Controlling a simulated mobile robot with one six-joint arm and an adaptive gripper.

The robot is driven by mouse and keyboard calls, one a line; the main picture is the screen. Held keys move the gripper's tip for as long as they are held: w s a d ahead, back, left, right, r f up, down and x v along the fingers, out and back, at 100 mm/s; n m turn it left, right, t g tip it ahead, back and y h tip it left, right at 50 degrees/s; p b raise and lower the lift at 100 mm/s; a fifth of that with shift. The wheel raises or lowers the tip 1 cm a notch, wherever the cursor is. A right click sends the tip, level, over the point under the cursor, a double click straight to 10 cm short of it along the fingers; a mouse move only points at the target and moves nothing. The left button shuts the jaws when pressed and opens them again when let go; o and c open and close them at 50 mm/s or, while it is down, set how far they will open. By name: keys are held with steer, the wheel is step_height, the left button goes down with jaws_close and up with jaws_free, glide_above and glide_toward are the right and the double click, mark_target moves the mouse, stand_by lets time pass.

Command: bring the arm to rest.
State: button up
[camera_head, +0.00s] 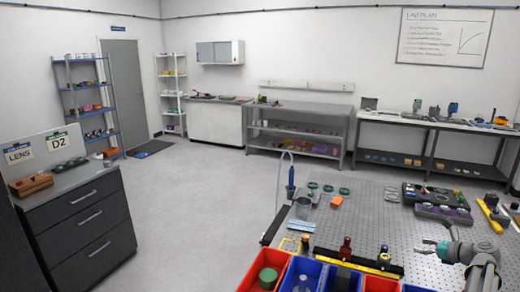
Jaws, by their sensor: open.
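My gripper (424,246) is at the lower right, over the perforated optical table (365,212), pointing left. Its jaws are open and I see nothing between them. My grey and teal arm (470,252) is folded low behind it, near the right edge of the picture. I cannot tell how far the gripper is above the table surface.
Red and blue bins (305,272) line the near table edge. Small mounts (345,248) stand left of my gripper. A black tray (437,197) and a purple holder (443,214) lie behind it. A dark drawer cabinet (78,225) stands left; the floor between is clear.

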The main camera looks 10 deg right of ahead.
steer(key=shift+r+p, duration=0.5)
steer(key=shift+r, duration=0.25)
steer(key=shift+r+p, duration=0.4)
steer(key=shift+p, duration=0.05)
steer(key=shift+s, duration=0.7)
